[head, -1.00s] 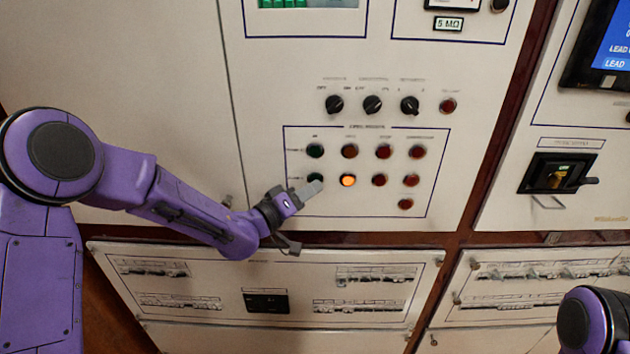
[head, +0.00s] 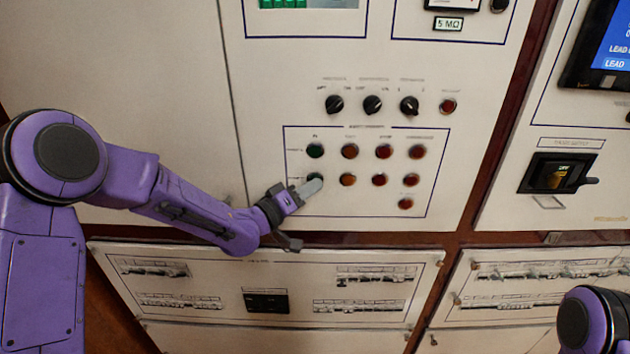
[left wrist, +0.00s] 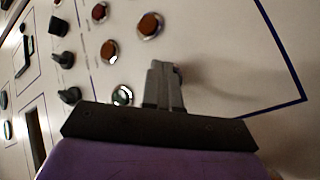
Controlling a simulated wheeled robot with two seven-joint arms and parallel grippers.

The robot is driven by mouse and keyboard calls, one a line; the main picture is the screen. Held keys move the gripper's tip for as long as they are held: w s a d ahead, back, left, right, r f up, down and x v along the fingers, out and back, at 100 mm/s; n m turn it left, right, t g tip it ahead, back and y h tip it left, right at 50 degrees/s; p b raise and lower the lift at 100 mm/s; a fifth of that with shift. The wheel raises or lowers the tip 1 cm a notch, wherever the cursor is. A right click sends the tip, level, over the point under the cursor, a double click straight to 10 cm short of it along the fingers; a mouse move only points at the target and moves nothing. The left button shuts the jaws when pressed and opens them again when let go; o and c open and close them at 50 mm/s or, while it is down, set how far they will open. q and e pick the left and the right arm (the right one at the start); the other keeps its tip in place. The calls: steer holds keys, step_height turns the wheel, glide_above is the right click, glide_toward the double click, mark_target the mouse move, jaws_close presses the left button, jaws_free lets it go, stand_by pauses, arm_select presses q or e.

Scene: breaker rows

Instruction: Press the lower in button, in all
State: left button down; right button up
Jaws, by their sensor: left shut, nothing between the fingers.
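On the bordered button panel (head: 300,216) in the head view, the left column has a dark green upper button (head: 315,150) and a dark lower button (head: 315,178). My left gripper (head: 314,186) is shut and empty, its fingertips at the lower button and partly covering it. I cannot tell whether they touch it or how far it is pressed. In the left wrist view the shut fingers (left wrist: 162,68) point at the panel and hide that button; the upper green one (left wrist: 122,95) shows beside them. The lower-row orange button (head: 348,180) is unlit. My right gripper is out of view.
Red buttons (head: 383,151) fill the columns to the right. Several black knobs (head: 372,105) stick out above the button panel. A lower panel (head: 225,285) with small printed diagrams lies below a dark brown seam. The blank panel at left is clear.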

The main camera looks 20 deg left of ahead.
arm_select(q)
steer(key=shift+s, duration=0.15)
steer(key=shift+s+d, duration=0.2)
steer(key=shift+s, duration=0.45)
steer(key=s, duration=0.2)
steer(key=s+d, duration=0.1)
steer(key=s, duration=0.1)
steer(key=shift+s+d, duration=0.2)
steer(key=shift+s, duration=0.2)
